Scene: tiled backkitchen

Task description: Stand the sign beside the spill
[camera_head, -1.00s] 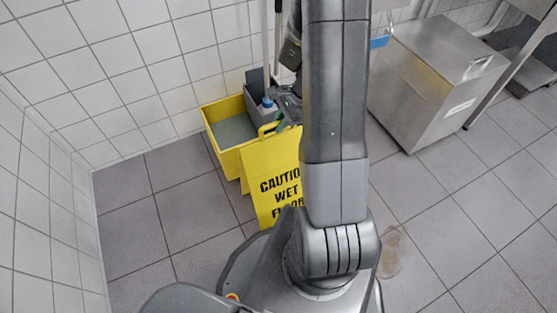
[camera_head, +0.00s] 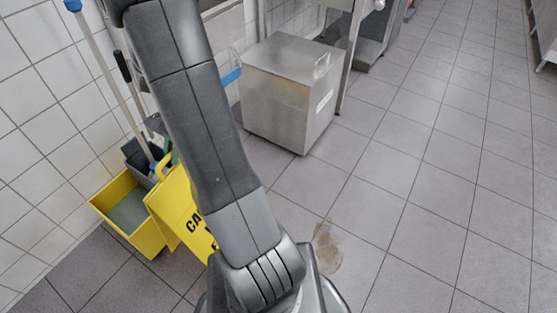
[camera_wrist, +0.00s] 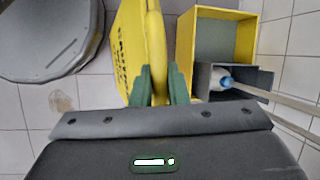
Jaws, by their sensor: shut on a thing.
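The yellow caution sign (camera_head: 181,212) with black lettering is partly hidden behind my arm in the head view. In the wrist view the sign (camera_wrist: 128,50) hangs between the green fingers of my gripper (camera_wrist: 159,88), which are shut on its top handle. I cannot tell whether its feet touch the floor. The spill (camera_head: 327,247) is a brownish patch on the grey tiles, right of my arm and apart from the sign. It also shows at the left of the wrist view (camera_wrist: 61,101).
A yellow mop bucket (camera_head: 147,236) with a grey wringer stands against the tiled wall, close behind the sign. A steel box (camera_head: 287,92) stands behind the spill. The floor on the right is clear.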

